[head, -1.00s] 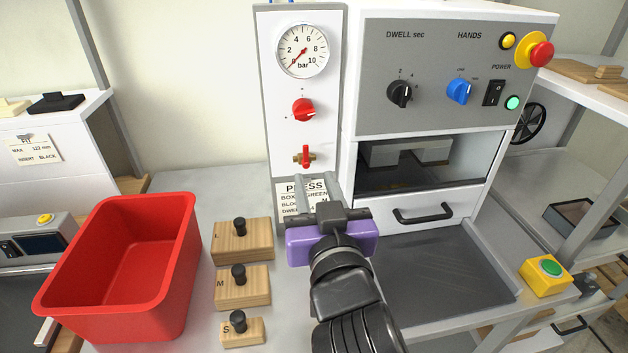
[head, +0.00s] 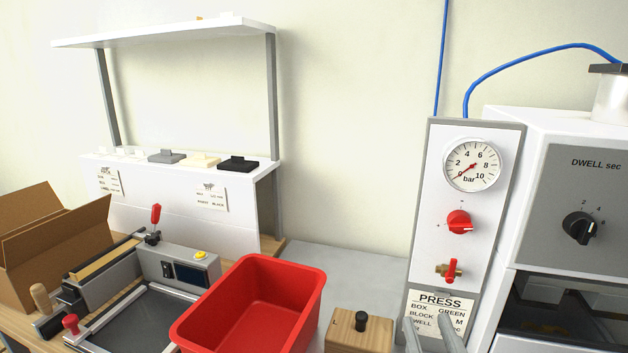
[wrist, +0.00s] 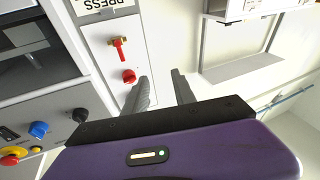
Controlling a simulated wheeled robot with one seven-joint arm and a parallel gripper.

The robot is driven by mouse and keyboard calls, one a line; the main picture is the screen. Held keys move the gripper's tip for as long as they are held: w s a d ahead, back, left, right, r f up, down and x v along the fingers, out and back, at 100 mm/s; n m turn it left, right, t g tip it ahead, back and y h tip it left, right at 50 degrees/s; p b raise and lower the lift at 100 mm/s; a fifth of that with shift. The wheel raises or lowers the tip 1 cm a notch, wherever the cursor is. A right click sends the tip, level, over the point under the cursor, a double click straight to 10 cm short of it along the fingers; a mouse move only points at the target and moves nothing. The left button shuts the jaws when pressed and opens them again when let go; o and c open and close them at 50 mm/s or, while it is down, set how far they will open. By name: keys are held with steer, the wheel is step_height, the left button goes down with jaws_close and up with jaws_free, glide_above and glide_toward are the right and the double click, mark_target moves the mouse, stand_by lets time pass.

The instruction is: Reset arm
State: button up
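My gripper (wrist: 162,90) shows in the wrist view with its two grey fingers apart and nothing between them. In the head view only the fingertips (head: 433,334) show at the bottom edge, in front of the lower part of the press panel (head: 419,200). The panel carries a pressure gauge (head: 472,165) with its needle near zero, a red knob (head: 459,222) and a small red-handled brass valve (head: 451,270). The valve handle stands upright. The fingers partly cover the PRESS label (head: 437,302). The rest of my arm is out of the head view.
A red bin (head: 250,310) and a wooden block marked L (head: 345,338) stand left of the panel. The press housing (head: 570,170) is at right. A sealer-like device (head: 180,270), an open cardboard box (head: 50,240) and a shelf unit (head: 170,210) are at left.

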steer(key=s+d+f+g, duration=0.1)
steer(key=s+f+g, duration=0.1)
steer(key=s+f, duration=0.4)
steer(key=s+d+f+g, duration=0.1)
steer(key=s+f, duration=0.6)
steer(key=s, duration=0.7)
steer(key=s+d+f+m+g, duration=0.1)
steer(key=s+d+f+g, duration=0.1)
steer(key=s+f, duration=0.4)
steer(key=s+d, duration=0.1)
steer(key=s, duration=0.3)
steer(key=shift+s+d+f+g, duration=0.15)
steer(key=shift+f+g, duration=0.1)
steer(key=shift+g, duration=0.05)
steer(key=shift+o, duration=0.2)
